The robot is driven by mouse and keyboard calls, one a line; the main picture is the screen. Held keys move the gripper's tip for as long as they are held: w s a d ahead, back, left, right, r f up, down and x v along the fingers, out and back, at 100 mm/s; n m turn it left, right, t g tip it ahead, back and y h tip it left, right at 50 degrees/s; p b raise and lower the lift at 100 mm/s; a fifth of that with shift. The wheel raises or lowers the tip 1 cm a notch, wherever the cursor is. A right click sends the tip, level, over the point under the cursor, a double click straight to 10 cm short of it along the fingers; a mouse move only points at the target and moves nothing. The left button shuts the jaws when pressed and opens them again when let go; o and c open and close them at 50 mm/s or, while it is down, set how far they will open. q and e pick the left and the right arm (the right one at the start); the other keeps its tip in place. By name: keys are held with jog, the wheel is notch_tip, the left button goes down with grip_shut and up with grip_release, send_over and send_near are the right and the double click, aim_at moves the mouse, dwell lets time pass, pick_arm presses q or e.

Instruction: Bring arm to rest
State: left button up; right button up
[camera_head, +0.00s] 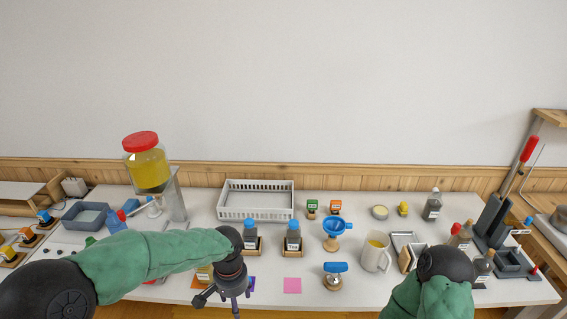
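My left arm (150,258) reaches in from the lower left across the table. My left gripper (222,298) points down over the table's front part, its fingers spread apart with nothing seen between them. My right arm (437,290) shows at the lower right, bent at a dark joint; its gripper is not visible. A tapped jar (147,168) with a red lid and yellow liquid stands at the left on a grey stand (177,198), behind my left arm.
Two blue-capped bottles (293,238) stand right of my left gripper. A blue funnel (337,228), a white jug (375,252) and a blue-handled item (334,278) stand mid-table. A white crate (256,214) is behind. A tall red-handled press (500,210) stands right.

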pick_arm(q)
jog(key=s+d+f+n+h, duration=0.1)
jog(key=s+f+n, duration=0.1)
jog(key=s+f, duration=0.3)
jog(key=s+d+f+n+h, duration=0.1)
jog(key=s+f, duration=0.5)
jog(key=f, duration=0.7)
jog(key=s+d+f+n+h, duration=0.1)
jog(key=s+f+n+h, duration=0.1)
jog(key=s+f, duration=0.3)
notch_tip(320, 180, down, 4)
jog(key=shift+s+f+n+t, duration=0.1)
jog(key=shift+s+n+t, duration=0.2)
jog(key=shift+n, duration=0.3)
